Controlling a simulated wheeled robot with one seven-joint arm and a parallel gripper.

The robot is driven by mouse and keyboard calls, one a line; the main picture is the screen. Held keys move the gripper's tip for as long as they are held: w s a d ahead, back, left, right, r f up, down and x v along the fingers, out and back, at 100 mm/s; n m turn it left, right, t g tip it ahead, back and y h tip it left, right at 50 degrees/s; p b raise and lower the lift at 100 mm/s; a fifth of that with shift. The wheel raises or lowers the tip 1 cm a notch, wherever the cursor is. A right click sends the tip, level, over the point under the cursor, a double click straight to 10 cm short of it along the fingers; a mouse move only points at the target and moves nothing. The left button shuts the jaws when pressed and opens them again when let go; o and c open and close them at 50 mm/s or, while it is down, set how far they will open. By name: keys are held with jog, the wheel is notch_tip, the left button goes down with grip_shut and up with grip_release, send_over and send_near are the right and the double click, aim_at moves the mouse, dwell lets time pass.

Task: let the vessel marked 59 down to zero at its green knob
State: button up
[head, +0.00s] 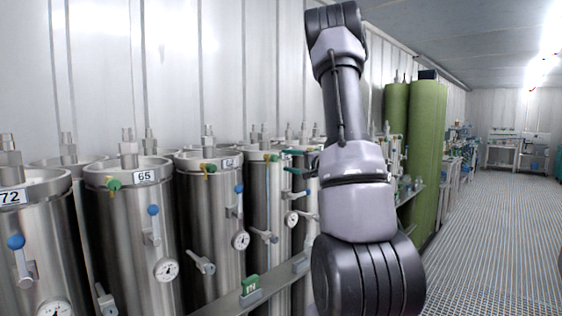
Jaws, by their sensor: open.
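Steel vessels stand in a row on the left. I cannot read 59 on any plate. The nearer plates read 72 (12,197) and 65 (145,177); a third plate (229,162) is too small to read surely. The fourth vessel (268,205) shows no readable plate; its front right is partly covered. A small green knob (272,158) sits at its top rim. My gripper (287,162) shows in part left of my arm, its dark fingers apart, just right of that knob. Whether it touches the knob cannot be told. The rest of my gripper is hidden behind my arm.
Blue-handled valves (153,211) and round gauges (166,270) stick out from the vessel fronts. A low rail (225,301) with a green tag (250,284) runs before them. Tall green cylinders (427,150) stand beyond. The grating floor (490,250) at right is clear.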

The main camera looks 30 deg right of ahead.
jog(key=v, duration=0.5)
jog(key=shift+s+d, duration=0.1)
jog(key=shift+s, duration=0.2)
jog(key=s+a+r+n+g+y, duration=0.25)
jog(key=s+a+g, duration=0.25)
jog(key=a, duration=0.6)
jog(key=s+a+r+n+g+y, duration=0.25)
jog(key=s+a+g, duration=0.25)
jog(key=a, duration=0.6)
jog(key=s+a+r+n+h, duration=0.1)
jog(key=s+r+n+h, duration=0.1)
jog(key=s+h, duration=0.7)
jog(key=s+n, duration=0.1)
jog(key=s, duration=0.4)
jog(key=shift+s, duration=0.3)
jog(key=shift+a, duration=0.15)
